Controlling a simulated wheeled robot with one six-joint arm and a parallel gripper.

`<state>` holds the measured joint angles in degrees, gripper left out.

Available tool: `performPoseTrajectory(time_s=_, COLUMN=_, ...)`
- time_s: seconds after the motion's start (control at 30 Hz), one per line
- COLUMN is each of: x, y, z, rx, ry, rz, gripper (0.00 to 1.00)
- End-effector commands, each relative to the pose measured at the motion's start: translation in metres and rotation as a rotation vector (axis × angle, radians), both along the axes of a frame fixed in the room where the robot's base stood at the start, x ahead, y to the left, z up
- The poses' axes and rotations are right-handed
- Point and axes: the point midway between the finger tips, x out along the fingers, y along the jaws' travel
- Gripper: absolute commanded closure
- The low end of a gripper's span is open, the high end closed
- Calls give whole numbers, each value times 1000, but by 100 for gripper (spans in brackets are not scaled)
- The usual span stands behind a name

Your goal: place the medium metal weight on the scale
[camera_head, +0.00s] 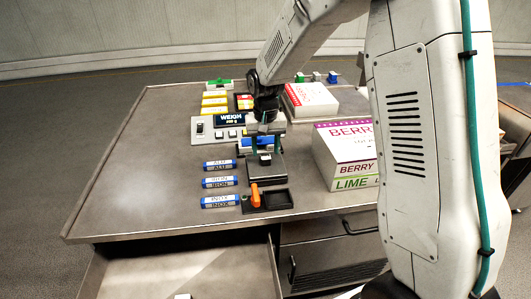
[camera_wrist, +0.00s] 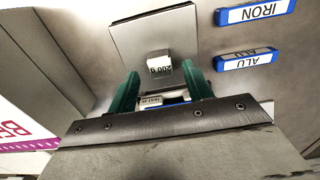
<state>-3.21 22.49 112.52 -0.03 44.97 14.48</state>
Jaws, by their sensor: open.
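A small metal weight (camera_wrist: 159,62) with a label that reads like 200 g is over the square grey scale plate (camera_wrist: 182,25) in the wrist view, and it looks to stand on it. In the head view the weight (camera_head: 265,159) shows small, at the back part of the scale plate (camera_head: 268,170). My gripper (camera_wrist: 160,72) has its two green fingers spread, one on each side of the weight's near end, with gaps visible. In the head view my gripper (camera_head: 265,147) is low, just behind the plate, and hides part of the area behind it.
A display marked WEIGH (camera_head: 234,118) stands behind left. Blue-and-white ALU (camera_head: 220,165), IRON (camera_head: 220,182) and INOX (camera_head: 220,201) labels lie left. A black tray (camera_head: 281,200) with an orange piece (camera_head: 255,195) is in front. A BERRY LIME box (camera_head: 345,150) stands close right. The table's left is clear.

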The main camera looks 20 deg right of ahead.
Motion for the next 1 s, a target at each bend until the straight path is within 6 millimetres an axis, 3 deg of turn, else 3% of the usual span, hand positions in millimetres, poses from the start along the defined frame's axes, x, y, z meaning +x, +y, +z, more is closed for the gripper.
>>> performPoseTrajectory(time_s=0.1, x=1, y=0, z=29, rx=1, ry=-6, rz=0, gripper=50)
performPoseTrajectory(time_s=0.33, x=1, y=0, z=75, rx=0, ry=-4, rz=0, gripper=50)
performPoseTrajectory(time_s=0.5, x=0, y=0, z=93, rx=0, ry=-2, rz=0, gripper=50)
performPoseTrajectory(time_s=0.73, x=-2, y=0, z=100, rx=1, ry=-2, rz=1, gripper=50)
performPoseTrajectory(time_s=0.87, x=-24, y=-4, z=120, rx=0, ry=-13, rz=13, gripper=50)
performPoseTrajectory(time_s=1.0, x=-76, y=-10, z=155, rx=0, ry=-34, rz=41, gripper=50)
